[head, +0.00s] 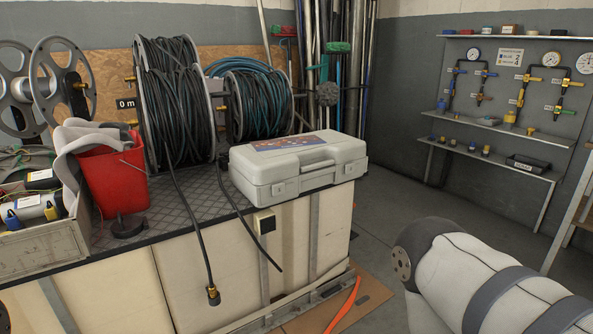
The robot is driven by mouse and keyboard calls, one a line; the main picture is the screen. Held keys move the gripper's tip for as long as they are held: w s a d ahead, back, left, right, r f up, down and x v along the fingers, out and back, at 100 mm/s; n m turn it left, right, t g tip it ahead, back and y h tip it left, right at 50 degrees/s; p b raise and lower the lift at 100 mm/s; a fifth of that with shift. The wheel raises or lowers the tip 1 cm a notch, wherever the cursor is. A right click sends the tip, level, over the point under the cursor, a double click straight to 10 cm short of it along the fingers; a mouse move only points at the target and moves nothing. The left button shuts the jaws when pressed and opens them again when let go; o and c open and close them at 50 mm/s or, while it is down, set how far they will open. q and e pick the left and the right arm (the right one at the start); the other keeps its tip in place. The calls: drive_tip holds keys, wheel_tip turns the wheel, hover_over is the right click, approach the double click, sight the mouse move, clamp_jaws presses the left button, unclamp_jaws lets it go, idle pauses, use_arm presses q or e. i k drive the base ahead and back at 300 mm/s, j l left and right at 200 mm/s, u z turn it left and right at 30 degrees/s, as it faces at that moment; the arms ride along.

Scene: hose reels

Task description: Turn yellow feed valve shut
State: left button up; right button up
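A wall panel at the right of the head view carries pipework with gauges and small valves. A yellow fitting (510,116) sits low on the middle pipe run, just above the upper shelf, and may be the yellow feed valve. Its handle is too small to read as open or shut. Blue and green valve handles show on the same pipework. My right arm's white link enters at the bottom right, well in front of the panel. Neither gripper is in view.
A bench at the left holds a grey case (298,172), a red bucket (112,178) and hose reels (178,105). A black hose end (213,296) hangs over its front edge. Small parts sit on the wall shelf (490,160). Floor between bench and panel looks mostly clear.

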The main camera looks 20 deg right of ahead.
sight(520, 95)
drive_tip(key=i+l+z, duration=0.2)
drive_tip(key=l+z, duration=0.15)
drive_tip(key=z, duration=0.15)
drive_tip(key=i+l+z, duration=0.25)
drive_tip(key=z, duration=0.25)
drive_tip(key=i+l+z, duration=0.2)
drive_tip(key=i+z, duration=0.15)
drive_tip(key=z, duration=0.15)
drive_tip(key=i+z, duration=0.3)
drive_tip(key=z, duration=0.2)
drive_tip(key=i+u, duration=0.1)
drive_tip(key=i, duration=0.55)
drive_tip(key=i+u, duration=0.15)
drive_tip(key=i, duration=0.55)
drive_tip(key=i+u, duration=0.1)
drive_tip(key=i, duration=0.55)
drive_tip(key=i+l+u, duration=0.15)
drive_tip(key=i, duration=0.5)
drive_tip(key=i+l+u, duration=0.1)
drive_tip(key=i, duration=0.55)
